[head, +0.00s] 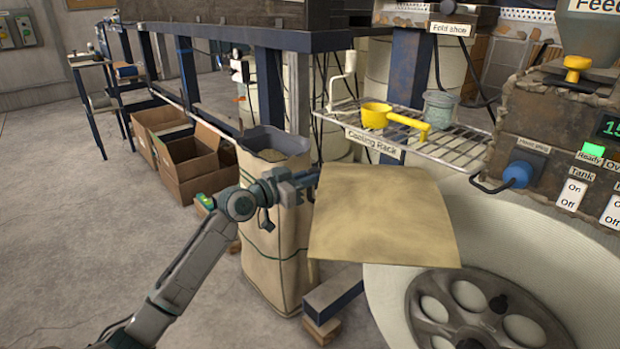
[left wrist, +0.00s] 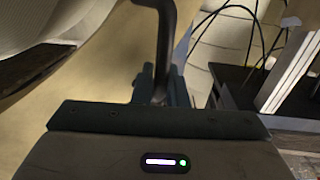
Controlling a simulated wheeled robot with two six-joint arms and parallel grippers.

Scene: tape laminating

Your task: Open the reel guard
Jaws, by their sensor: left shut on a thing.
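The reel guard (head: 385,222) is a tan, slightly curved panel standing out at the left of the large cream reel (head: 560,258). It covers part of the reel's left side. My left gripper (head: 308,182) is at the panel's upper left edge. In the left wrist view, my left gripper (left wrist: 164,92) is shut on a dark bar-like handle (left wrist: 166,35), with the tan guard (left wrist: 110,75) behind it. How the handle joins the guard is hard to see. My right gripper is not in view.
A tall tan bag-like bin (head: 268,225) stands close behind my left wrist. A wire cooling rack (head: 455,148) with a yellow ladle (head: 376,115) is above the guard. Cardboard boxes (head: 190,160) sit farther back. The floor at left is clear.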

